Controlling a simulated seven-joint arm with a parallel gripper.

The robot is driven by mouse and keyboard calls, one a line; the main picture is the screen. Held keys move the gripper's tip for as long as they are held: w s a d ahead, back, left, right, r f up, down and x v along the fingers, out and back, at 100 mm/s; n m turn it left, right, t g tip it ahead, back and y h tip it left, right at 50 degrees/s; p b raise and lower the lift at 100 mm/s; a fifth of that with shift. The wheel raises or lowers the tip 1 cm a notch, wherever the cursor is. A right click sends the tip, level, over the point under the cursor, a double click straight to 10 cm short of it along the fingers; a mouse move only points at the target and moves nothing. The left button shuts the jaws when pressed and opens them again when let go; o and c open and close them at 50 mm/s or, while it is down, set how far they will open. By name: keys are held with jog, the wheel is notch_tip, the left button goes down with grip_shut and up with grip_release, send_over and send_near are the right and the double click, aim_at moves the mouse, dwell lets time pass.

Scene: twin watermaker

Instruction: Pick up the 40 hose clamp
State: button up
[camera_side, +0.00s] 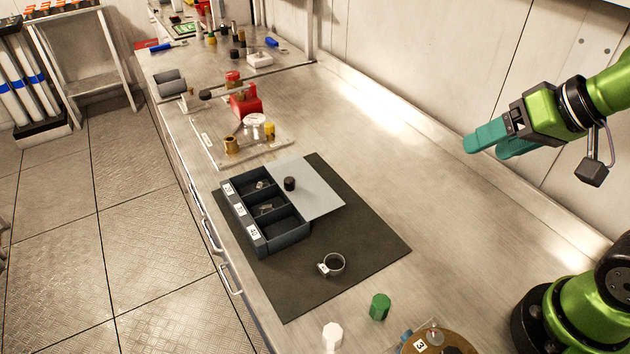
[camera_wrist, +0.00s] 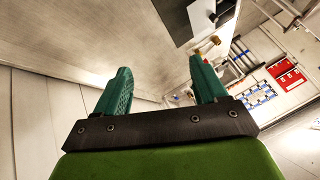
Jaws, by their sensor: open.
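A ring-shaped metal hose clamp (camera_side: 333,265) lies on the dark mat (camera_side: 370,245), near its front edge, apart from the dark compartment box (camera_side: 282,243). The box has three labelled compartments; the one nearest the clamp appears empty, and the other two hold small metal pieces. The clamp's own size marking is too small to read. My gripper (camera_side: 490,142) is open and empty, raised above the right side of the bench, well away from the clamp. In the wrist view my gripper's two teal fingers (camera_wrist: 160,88) stand apart with nothing between them.
A grey sheet (camera_side: 318,190) with a small black cylinder (camera_side: 290,184) lies beside the box. A green cap (camera_side: 380,306) and a white cap (camera_side: 332,335) stand near the front. A red fitting (camera_side: 246,102) stands farther back. The bench right of the mat is clear.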

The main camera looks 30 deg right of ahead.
jog(key=shift+c, duration=0.4)
jog(key=m+g+h, duration=0.2)
jog(key=m+g, duration=0.5)
jog(key=m, duration=0.6)
send_over(336, 266)
notch_tip(336, 266, down, 8)
notch_tip(336, 266, down, 16)
